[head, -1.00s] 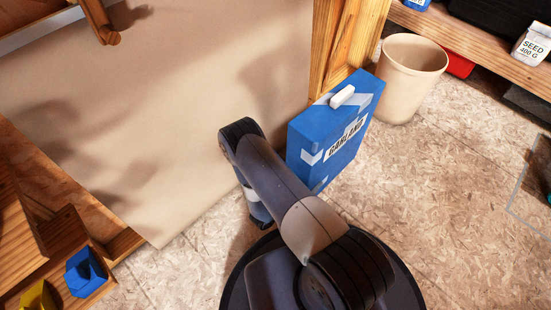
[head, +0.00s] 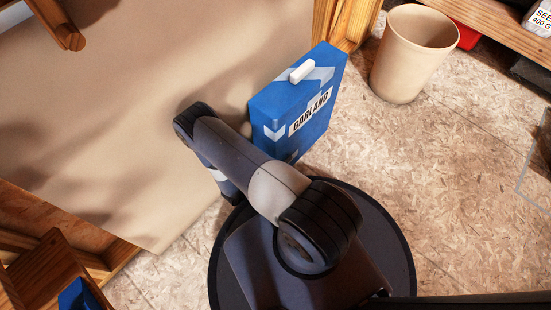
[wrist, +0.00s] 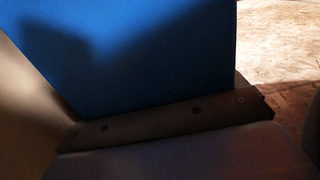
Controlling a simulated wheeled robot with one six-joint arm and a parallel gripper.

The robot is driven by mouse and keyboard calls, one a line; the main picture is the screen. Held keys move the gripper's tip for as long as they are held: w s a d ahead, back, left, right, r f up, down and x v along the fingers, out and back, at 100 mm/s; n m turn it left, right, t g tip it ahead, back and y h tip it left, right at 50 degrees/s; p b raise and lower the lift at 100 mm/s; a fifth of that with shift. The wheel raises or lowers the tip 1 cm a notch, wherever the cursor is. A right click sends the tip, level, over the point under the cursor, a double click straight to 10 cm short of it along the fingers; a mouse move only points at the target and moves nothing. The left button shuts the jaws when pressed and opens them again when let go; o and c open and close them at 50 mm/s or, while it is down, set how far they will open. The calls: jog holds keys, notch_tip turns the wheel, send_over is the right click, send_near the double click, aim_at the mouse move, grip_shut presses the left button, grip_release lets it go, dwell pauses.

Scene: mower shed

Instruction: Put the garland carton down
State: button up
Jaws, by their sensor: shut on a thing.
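The garland carton (head: 318,92) is a blue box with grey-white bands, a GARLAND label and a white handle on top. In the head view it is upright, just beyond my arm, in front of the beige sheet. My arm hides its lower left part, and I cannot tell whether its base touches the floor. In the wrist view the carton's blue side (wrist: 150,50) fills most of the picture. My gripper (wrist: 170,125) shows there as a dark bolted bar along the carton's lower edge, shut on the carton. Its fingertips are not clear.
A beige bin (head: 408,60) stands right of the carton, by a wooden post (head: 343,22). A shelf (head: 480,18) runs behind. Open chipboard floor (head: 440,160) lies to the right. A wooden rack (head: 45,270) is at the lower left.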

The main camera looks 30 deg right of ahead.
jog(key=shift+f+b, duration=1)
jog(key=shift+f, duration=1.2)
jog(key=shift+r, duration=0.1)
jog(key=o, duration=1.2)
jog(key=shift+f, duration=0.2)
jog(key=shift+o, duration=0.2)
